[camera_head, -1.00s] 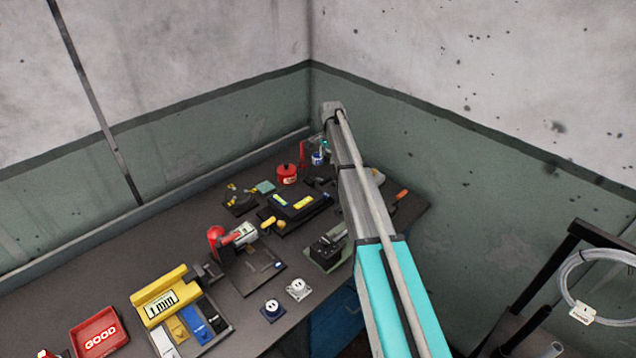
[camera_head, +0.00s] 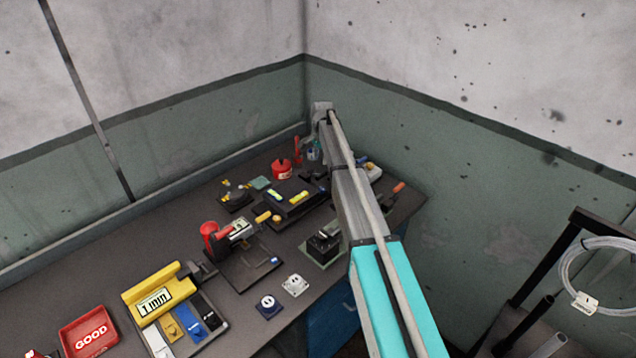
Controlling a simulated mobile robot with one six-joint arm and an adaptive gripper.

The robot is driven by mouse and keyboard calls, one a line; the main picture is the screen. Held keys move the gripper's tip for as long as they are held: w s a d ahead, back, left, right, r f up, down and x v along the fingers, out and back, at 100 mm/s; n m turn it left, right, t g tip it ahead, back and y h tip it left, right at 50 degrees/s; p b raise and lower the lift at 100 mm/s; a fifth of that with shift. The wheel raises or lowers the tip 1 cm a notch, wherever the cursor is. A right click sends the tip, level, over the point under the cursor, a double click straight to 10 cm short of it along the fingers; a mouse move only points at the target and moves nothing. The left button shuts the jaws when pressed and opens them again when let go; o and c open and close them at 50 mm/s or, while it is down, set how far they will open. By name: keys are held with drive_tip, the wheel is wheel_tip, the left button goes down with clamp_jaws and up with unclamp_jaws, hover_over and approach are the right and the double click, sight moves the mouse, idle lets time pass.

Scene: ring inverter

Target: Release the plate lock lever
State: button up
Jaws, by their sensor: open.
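A device with a red round knob (camera_head: 208,229) and a grey-and-red body stands on a dark base plate (camera_head: 243,268) at the middle of the bench. A yellow handle (camera_head: 262,217) sticks out near its upper right end. Behind it is a low black fixture (camera_head: 303,207) with yellow parts on top. I cannot tell which small part is the plate lock lever. My arm reaches up from the bottom right over the right part of the bench. It bends near the back corner, and my gripper is hidden behind it.
The dark bench (camera_head: 90,268) runs along the left wall into the corner. A black rack (camera_head: 545,265) stands at right.

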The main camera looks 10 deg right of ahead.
sight(319, 176)
drive_tip(key=shift+w+a+f+b, duration=0.1)
drive_tip(key=shift+w+f+b, duration=0.05)
drive_tip(key=shift+f+b, duration=2.45)
drive_tip(key=shift+w+a+f+b, duration=0.1)
drive_tip(key=shift+f+b, duration=2.3)
drive_tip(key=shift+f, duration=0.3)
clamp_jaws()
